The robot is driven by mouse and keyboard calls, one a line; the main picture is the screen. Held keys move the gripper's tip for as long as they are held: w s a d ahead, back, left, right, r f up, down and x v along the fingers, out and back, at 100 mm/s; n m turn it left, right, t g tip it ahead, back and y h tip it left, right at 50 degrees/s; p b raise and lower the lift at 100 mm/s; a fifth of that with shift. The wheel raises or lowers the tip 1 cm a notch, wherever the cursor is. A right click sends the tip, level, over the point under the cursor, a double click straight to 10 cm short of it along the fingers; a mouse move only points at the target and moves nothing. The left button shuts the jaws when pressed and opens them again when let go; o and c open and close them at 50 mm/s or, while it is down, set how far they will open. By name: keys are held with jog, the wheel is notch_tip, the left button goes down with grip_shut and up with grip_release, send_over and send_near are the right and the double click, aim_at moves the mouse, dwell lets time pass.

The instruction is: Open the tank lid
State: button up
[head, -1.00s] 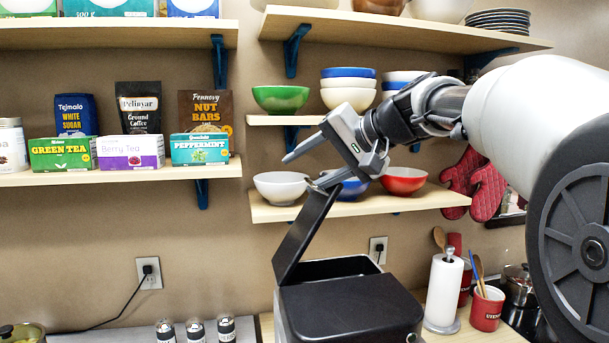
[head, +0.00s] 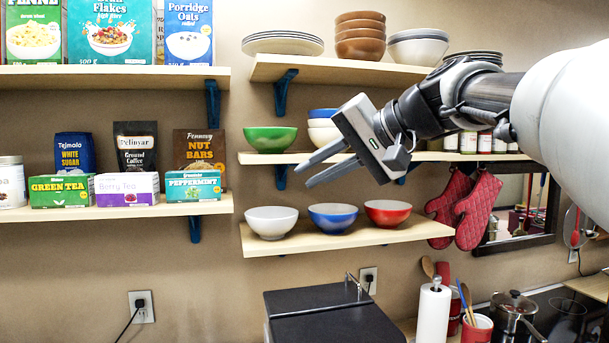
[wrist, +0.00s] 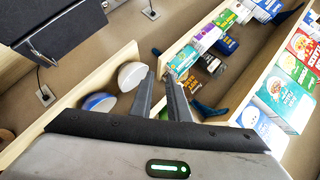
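The black coffee machine (head: 335,322) stands at the bottom of the head view, cut off by the frame edge. Its tank lid (head: 313,298) lies flat over the tank at the back, with a thin metal handle (head: 353,283) at its right end. The machine also shows at the upper left of the wrist view (wrist: 70,28). My gripper (head: 303,176) is well above the lid, in front of the shelves, pointing left. Its two fingers are a little apart with nothing between them, also in the wrist view (wrist: 159,74). The tank's inside is hidden.
A shelf with a white bowl (head: 271,222), a blue bowl (head: 333,217) and a red bowl (head: 387,212) is behind and below my gripper. A paper towel roll (head: 432,314) stands right of the machine.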

jog(key=s+d+r, duration=0.2)
jog(key=s+r, duration=0.2)
jog(key=shift+d+r, duration=0.15)
jog(key=shift+r, duration=0.1)
dwell(0.5)
jog(key=shift+s, duration=0.1)
dwell(0.3)
jog(key=v, duration=1.7)
jog(key=shift+r, duration=0.25)
jog(key=shift+d, duration=0.1)
